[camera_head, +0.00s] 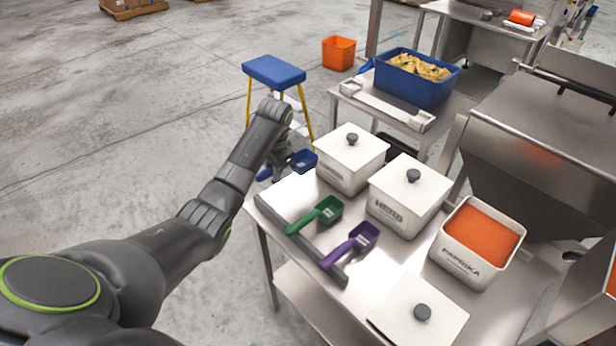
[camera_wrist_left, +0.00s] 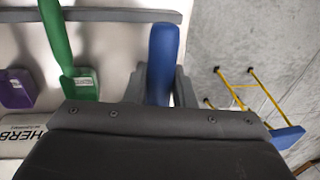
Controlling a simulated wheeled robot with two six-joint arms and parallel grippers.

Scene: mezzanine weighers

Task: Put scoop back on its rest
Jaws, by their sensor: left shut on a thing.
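My left gripper (camera_head: 281,160) is shut on the handle of a blue scoop (camera_head: 303,160), near the far left corner of the steel table. In the left wrist view the blue handle (camera_wrist_left: 162,55) stands between the fingers, its tip close to the end of a dark grey bar (camera_wrist_left: 110,14). The bar is the scoop rest (camera_head: 302,240) along the table's left edge. A green scoop (camera_head: 328,209) and a purple scoop (camera_head: 364,236) lie with their handles across it. Whether the blue scoop touches the rest cannot be told. My right gripper is out of view.
White lidded bins (camera_head: 345,172) and an open paprika bin (camera_head: 455,266) stand right of the scoops. A loose-looking white lid (camera_head: 400,318) is at the front. A blue-topped stool (camera_head: 273,70) stands beyond my gripper. Floor to the left is clear.

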